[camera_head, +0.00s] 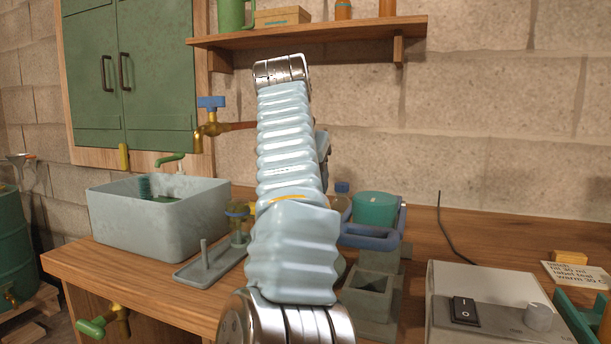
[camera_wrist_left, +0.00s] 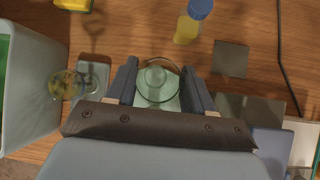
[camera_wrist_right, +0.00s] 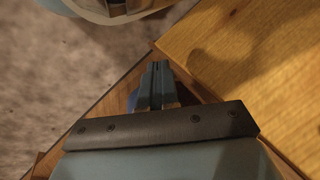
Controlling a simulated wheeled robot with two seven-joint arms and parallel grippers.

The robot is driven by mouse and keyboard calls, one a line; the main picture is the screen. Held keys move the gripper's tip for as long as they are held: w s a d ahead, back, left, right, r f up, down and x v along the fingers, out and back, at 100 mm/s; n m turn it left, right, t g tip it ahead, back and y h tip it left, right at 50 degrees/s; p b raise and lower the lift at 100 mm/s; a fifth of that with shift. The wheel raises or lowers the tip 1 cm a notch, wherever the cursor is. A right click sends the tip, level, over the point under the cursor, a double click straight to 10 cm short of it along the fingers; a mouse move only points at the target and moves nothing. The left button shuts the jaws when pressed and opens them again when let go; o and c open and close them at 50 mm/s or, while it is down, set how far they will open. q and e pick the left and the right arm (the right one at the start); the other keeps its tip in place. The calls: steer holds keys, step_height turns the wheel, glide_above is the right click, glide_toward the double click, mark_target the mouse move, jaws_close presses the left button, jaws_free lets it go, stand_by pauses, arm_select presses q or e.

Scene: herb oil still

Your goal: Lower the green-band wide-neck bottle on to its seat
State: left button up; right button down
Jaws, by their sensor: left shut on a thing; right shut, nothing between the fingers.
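In the left wrist view my left gripper (camera_wrist_left: 160,84) is shut on a clear, green-tinted round glass vessel (camera_wrist_left: 157,80), seen from above. I take it to be the green-band wide-neck bottle; its band cannot be made out from here. What lies directly under it is mostly hidden, so I cannot tell whether it touches a seat. In the head view my pale blue arm hides this gripper and the bottle. My right gripper (camera_wrist_right: 157,82) is shut and empty beside a wooden edge in the right wrist view.
Left of the arm are a grey basin (camera_head: 150,225) and a grey stand with an upright rod (camera_head: 205,265). To its right are a teal pot (camera_head: 374,209), a grey square-welled block (camera_head: 369,283) and a switch box (camera_head: 485,310). A blue-capped yellow bottle (camera_wrist_left: 188,27) stands near the held vessel.

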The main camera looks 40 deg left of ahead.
arm_select(q)
steer(key=shift+g+h, duration=0.5)
steer(key=shift+g, duration=0.1)
steer(key=f, duration=0.4)
steer(key=shift+s+d+f, duration=0.15)
steer(key=shift+d+f, duration=0.05)
steer(key=shift+f, duration=0.05)
arm_select(e)
steer(key=shift+f, duration=0.5)
arm_select(q)
steer(key=o, duration=1.1)
steer(key=shift+o, duration=0.2)
steer(key=shift+c, duration=0.4)
step_height(320, 180, up, 3)
steer(key=p, duration=0.3)
steer(key=shift+f, duration=0.15)
steer(key=shift+w+a+r+p, duration=0.1)
steer(key=shift+w+r+p, duration=0.05)
steer(key=shift+r+p, duration=0.4)
steer(key=shift+w+r+p, duration=0.15)
steer(key=shift+r+p, duration=0.3)
steer(key=shift+p, duration=0.2)
steer(key=shift+w+a+r, duration=0.15)
steer(key=shift+w+a, duration=0.05)
steer(key=shift+r, duration=1.05)
arm_select(e)
steer(key=shift+w+r, duration=0.1)
steer(key=shift+r, duration=2.65)
